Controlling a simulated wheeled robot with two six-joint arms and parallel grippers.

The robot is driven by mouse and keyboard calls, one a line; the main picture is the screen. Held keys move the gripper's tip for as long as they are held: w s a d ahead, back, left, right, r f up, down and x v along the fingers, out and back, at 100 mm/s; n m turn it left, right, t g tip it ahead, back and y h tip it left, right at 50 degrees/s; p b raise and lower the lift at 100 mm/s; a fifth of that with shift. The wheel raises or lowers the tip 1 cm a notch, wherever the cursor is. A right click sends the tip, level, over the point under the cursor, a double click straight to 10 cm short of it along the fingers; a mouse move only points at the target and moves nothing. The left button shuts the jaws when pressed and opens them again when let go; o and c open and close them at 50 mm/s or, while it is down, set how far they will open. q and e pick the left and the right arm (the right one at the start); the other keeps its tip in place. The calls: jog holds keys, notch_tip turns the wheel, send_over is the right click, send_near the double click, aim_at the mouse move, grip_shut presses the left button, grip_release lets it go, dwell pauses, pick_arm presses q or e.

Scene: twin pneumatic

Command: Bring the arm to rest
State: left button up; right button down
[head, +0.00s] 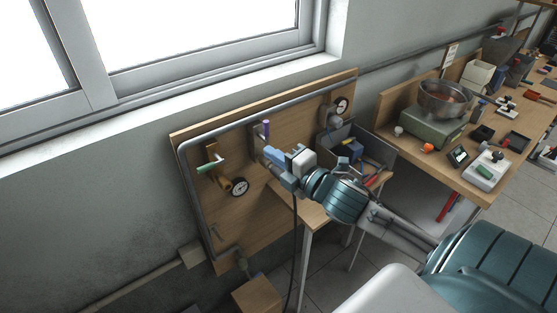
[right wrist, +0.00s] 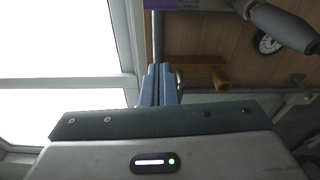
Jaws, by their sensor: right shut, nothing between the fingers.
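My right arm reaches in from the lower right in the head view. Its gripper (head: 270,153) is shut and empty, with its blue fingers close together near the wooden wall panel (head: 222,225). The shut fingers also show in the right wrist view (right wrist: 159,72). Just beyond the fingertips in the head view is an upright purple handle (head: 266,130); I cannot tell the exact gap. A piece of purple shows at the top of the right wrist view (right wrist: 190,4). My left gripper is in neither view.
The panel carries a green-handled valve (head: 208,167), a dial gauge (head: 239,187), a second gauge (head: 341,105) and a grey pipe (head: 185,175). A grey bin (head: 373,152) stands behind my wrist. A cluttered workbench (head: 475,190) is at the right. A window is above.

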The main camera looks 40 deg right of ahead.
jog(key=shift+s+d, duration=0.15)
jog(key=shift+s, duration=0.45)
